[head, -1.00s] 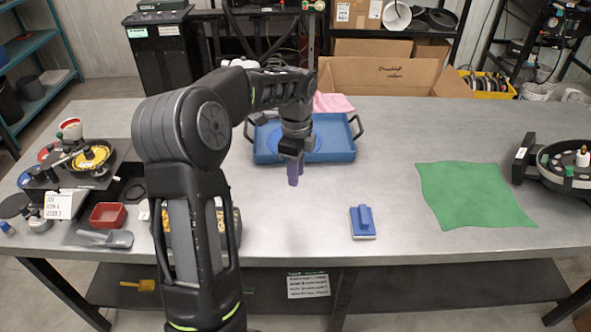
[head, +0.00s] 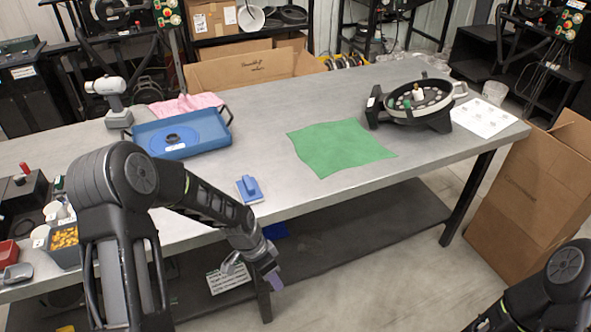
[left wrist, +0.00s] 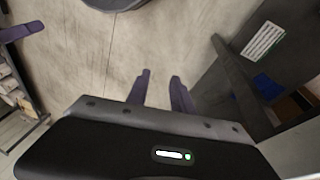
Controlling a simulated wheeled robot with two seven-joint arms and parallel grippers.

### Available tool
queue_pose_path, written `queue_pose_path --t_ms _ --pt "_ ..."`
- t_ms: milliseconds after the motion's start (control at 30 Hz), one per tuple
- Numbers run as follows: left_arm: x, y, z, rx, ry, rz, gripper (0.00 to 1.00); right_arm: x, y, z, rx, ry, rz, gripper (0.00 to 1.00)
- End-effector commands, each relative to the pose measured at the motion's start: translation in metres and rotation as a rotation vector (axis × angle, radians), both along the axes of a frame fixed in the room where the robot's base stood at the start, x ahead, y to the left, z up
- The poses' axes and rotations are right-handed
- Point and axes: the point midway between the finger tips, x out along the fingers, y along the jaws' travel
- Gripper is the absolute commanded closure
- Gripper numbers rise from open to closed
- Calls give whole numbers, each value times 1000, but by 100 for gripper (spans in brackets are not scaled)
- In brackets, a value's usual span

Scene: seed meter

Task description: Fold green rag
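The green rag (head: 340,148) lies spread out nearly flat on the grey table, right of the middle in the head view. Its edges are slightly wavy. My left gripper (head: 272,281) hangs in front of the table's front edge, below the tabletop and well away from the rag. In the left wrist view its two purple fingers (left wrist: 160,90) stand apart with nothing between them, over the floor. My right arm shows only in part at the bottom right of the head view; its gripper is out of the picture.
A blue block with a handle (head: 249,189) sits near the table's front edge, left of the rag. A round seed meter (head: 418,103) stands right of the rag. A blue tray (head: 180,145) is at the left. A cardboard box (head: 530,180) stands on the floor beside the table.

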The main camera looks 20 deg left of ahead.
Motion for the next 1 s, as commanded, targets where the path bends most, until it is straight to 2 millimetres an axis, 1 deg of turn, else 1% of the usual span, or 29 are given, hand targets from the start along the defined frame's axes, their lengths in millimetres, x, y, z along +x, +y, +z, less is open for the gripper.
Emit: queue_pose_path --t_ms 33,67,100,167,200,300,400,467,533,767,867,1000 --pt "-18 -24 -24 -28 31 55 72 0 0 -5 1 -1 1 100" --pt "-29 -39 -36 -44 49 104 72 0 1 -7 2 -2 1 100" --pt "-47 -58 -53 -65 76 174 72 0 1 -9 2 -3 0 100" --pt "-78 -87 -77 -94 123 298 72 0 1 -13 2 -5 0 100" --pt "-102 -103 -91 -107 157 386 72 1 2 -16 3 -5 0 100" --pt "-153 -129 -113 -118 226 581 72 1 2 -20 5 -8 2 100" --pt "-184 -139 -121 -115 263 707 72 1 3 -22 6 -9 1 100" --pt "-194 -141 -123 -114 273 750 72 1 3 -22 7 -9 2 100" --pt "-198 -142 -123 -113 277 775 72 1 3 -22 6 -10 2 100" --pt "-198 -141 -123 -114 276 780 71 1 3 -22 6 -10 2 99" --pt "-198 -141 -123 -114 276 779 64 1 3 -22 6 -10 2 91" --pt "-198 -141 -123 -114 275 778 64 1 3 -22 6 -10 2 80"
